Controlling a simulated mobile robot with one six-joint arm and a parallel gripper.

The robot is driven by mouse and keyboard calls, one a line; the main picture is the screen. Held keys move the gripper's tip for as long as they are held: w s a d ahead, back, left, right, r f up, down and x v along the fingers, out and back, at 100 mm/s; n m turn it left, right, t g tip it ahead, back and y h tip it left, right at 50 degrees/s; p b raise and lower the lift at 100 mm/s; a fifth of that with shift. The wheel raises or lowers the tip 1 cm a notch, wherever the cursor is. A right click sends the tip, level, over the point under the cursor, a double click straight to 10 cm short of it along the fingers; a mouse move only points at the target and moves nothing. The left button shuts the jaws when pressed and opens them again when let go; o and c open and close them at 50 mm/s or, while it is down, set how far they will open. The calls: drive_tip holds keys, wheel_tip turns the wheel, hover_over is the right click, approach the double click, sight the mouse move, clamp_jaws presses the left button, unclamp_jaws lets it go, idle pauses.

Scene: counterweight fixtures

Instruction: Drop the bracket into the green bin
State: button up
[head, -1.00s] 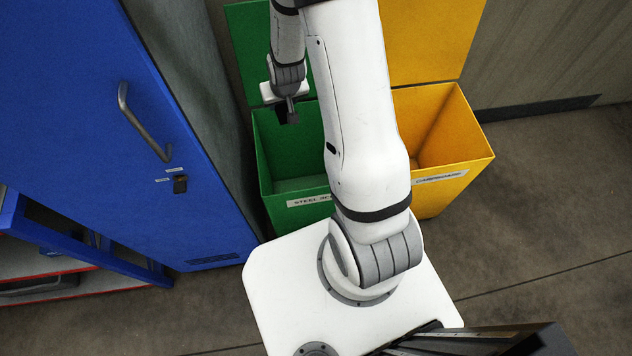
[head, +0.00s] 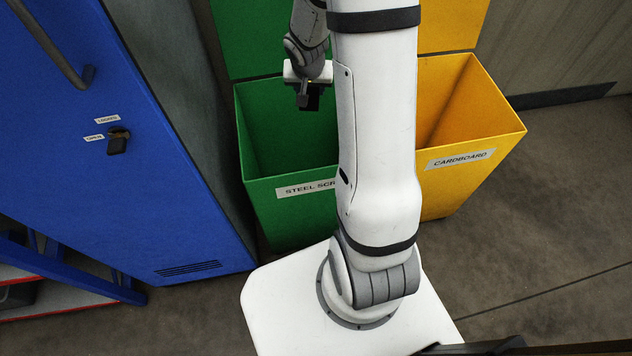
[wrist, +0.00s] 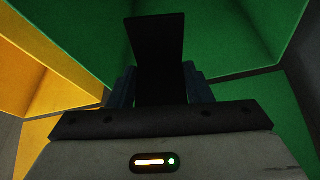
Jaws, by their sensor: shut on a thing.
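The green bin (head: 292,214) stands open in front of my base, with a label that reads in part "STEEL SCR". My gripper (head: 309,101) is over the bin's opening in the head view. In the wrist view my gripper (wrist: 160,88) is shut on the dark bracket (wrist: 158,50), which sticks out from between the fingers with the bin's green walls around and behind it. In the head view the bracket is a small dark shape, hard to tell from the fingers. My arm hides the right part of the bin.
A yellow bin (head: 470,165) labelled "CARDBOARD" stands open just right of the green one. A blue cabinet (head: 75,130) with a handle stands close on the left. Bare floor (head: 560,230) lies to the right.

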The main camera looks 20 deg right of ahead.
sight(310, 100)
drive_tip(key=shift+f+b, duration=2.25)
drive_tip(key=shift+f, duration=0.85)
drive_tip(key=o, duration=1.2)
drive_tip(key=shift+p+v, duration=1.3)
drive_tip(key=shift+v, duration=2.65)
